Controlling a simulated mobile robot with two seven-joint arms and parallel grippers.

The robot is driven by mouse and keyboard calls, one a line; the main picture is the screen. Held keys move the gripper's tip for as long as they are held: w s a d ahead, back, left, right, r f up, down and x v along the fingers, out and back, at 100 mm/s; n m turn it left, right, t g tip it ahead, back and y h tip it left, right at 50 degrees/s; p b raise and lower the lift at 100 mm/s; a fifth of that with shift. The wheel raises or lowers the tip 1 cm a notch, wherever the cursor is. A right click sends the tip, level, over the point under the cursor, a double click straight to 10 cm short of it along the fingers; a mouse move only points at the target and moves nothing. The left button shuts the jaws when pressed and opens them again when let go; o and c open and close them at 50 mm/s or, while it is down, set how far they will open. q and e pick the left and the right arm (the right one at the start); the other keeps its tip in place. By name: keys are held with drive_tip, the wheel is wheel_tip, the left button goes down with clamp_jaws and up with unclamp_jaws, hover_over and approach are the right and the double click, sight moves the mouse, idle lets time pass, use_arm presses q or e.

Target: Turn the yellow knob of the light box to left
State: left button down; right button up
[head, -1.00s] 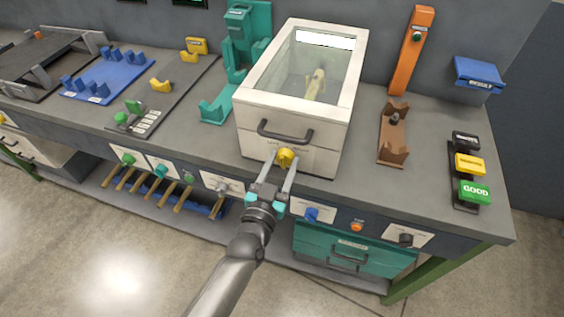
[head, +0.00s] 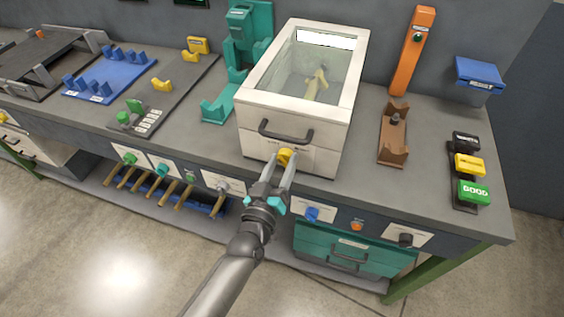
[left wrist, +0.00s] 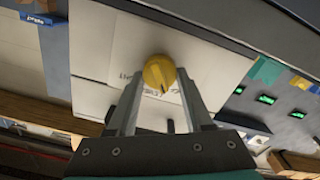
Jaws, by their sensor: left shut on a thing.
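The light box (head: 262,103) is a white box with a glass top on the bench, with a dark handle on its front. Its yellow knob (head: 285,156) sits low on the front face and also shows in the left wrist view (left wrist: 159,72). My left gripper (head: 283,160) is shut on the knob, one finger on each side of it; it also shows in the left wrist view (left wrist: 158,90). The wrist view shows printed marks beside the knob, partly covered by the fingers. A yellowish turned piece (head: 316,85) shows inside the box through the glass. My right gripper is not in view.
An orange post (head: 409,55) and a brown cradle (head: 394,135) stand right of the box. A teal stand (head: 218,104) is close on its left. Below the bench edge are a blue knob (head: 312,214) and a black knob (head: 405,240).

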use_arm(q)
drive_tip(key=shift+n, duration=1.3)
drive_tip(key=shift+c, duration=1.5)
unclamp_jaws()
drive_tip(key=shift+s+a, duration=0.1)
drive_tip(key=shift+s, duration=0.05)
drive_tip(key=v, duration=1.5)
drive_tip(key=shift+p, duration=0.4)
